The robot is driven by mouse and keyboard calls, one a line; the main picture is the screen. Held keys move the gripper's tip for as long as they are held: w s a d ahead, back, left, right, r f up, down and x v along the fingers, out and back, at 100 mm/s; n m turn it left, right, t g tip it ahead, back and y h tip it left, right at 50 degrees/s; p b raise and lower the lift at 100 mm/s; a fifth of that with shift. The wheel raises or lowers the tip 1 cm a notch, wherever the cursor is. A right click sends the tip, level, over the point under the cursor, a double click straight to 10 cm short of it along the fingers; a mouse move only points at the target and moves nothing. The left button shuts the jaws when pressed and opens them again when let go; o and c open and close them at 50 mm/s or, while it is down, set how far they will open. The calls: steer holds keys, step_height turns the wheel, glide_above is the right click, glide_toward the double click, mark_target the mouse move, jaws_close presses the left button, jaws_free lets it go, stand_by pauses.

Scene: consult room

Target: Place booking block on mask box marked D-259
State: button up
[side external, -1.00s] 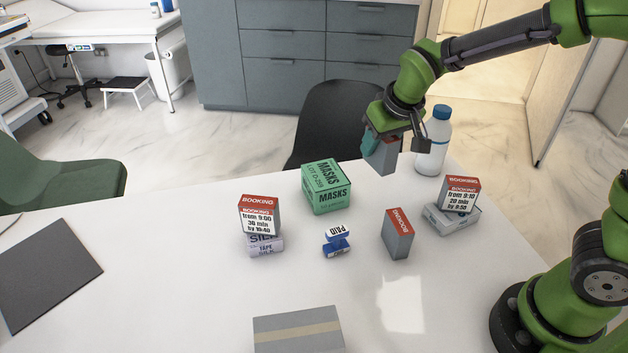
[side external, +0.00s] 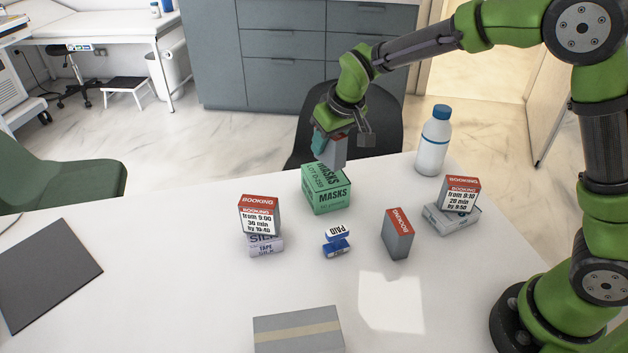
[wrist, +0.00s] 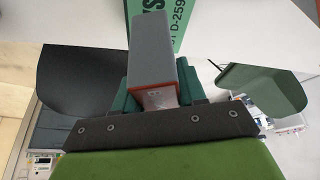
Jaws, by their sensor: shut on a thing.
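My gripper (side external: 333,140) is shut on a grey booking block (side external: 334,153) with a red end. In the side view the block is held upright over the back of the green mask box (side external: 326,193), which reads "MASKS" and "LOT D-259". I cannot tell whether the block touches the box. In the wrist view the held block (wrist: 151,50) sits between the teal finger pads, with the green box (wrist: 180,22) beyond it and "D-259" legible.
A third (side external: 398,234) stands on the table.

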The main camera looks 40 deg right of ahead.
mark_target(324, 153)
steer(key=shift+w+a+f, duration=0.1)
steer(key=shift+w, duration=0.45)
steer(key=shift+w+f, duration=0.1)
steer(key=shift+f, duration=1.6)
steer(key=shift+f, duration=0.15)
steer(key=o, duration=1.1)
